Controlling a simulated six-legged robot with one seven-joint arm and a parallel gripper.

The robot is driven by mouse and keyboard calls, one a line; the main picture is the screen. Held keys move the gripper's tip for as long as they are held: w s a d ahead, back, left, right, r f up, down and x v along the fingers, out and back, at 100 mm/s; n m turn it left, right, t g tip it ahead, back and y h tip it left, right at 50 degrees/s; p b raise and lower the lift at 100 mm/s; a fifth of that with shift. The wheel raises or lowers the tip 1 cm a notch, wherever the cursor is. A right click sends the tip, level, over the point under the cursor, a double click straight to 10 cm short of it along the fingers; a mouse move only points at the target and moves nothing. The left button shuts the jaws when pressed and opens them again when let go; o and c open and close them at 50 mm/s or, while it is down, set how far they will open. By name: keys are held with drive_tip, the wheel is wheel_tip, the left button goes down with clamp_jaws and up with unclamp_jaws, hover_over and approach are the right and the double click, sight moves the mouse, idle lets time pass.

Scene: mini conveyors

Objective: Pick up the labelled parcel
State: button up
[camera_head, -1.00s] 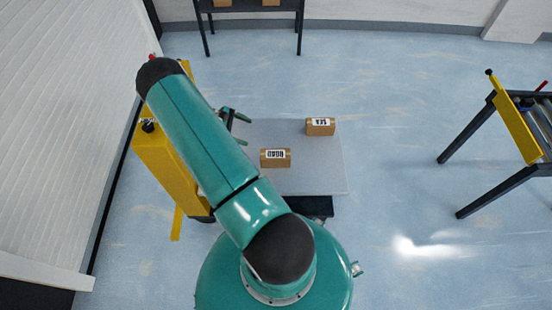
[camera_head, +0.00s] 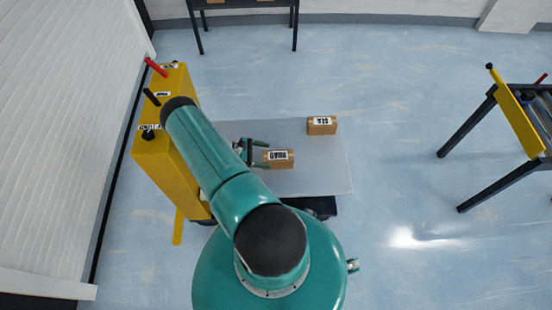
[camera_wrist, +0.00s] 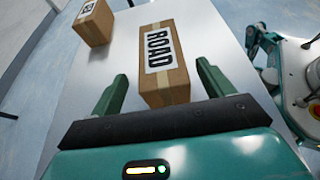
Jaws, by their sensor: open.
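A brown box parcel with a white label reading ROAD (camera_head: 280,160) sits on a grey platform (camera_head: 325,180). In the wrist view this ROAD parcel (camera_wrist: 164,72) lies just ahead of my gripper, roughly between the lines of its two fingers. My gripper (camera_head: 252,155) is open and empty at the left end of the parcel. In the wrist view its green fingers (camera_wrist: 160,88) are spread wide. I cannot tell whether a finger touches the parcel. A second labelled parcel (camera_head: 321,125) stands farther back on the platform, and it shows at the wrist view's upper left (camera_wrist: 94,22).
A yellow control box (camera_head: 165,165) with levers stands along the platform's left side. A dark-legged table (camera_head: 245,8) is at the back. A yellow-sided roller conveyor (camera_head: 515,110) stands at the right. The blue floor between is clear.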

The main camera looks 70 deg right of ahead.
sight(275, 157)
drive_tip(key=x, duration=0.5)
drive_tip(key=shift+s+a+r, duration=0.1)
drive_tip(key=shift+s+a, duration=0.05)
drive_tip(key=shift+c, duration=0.4)
drive_tip(key=c, duration=1.1)
drive_tip(key=shift+c, duration=0.4)
drive_tip(key=shift+r, duration=0.15)
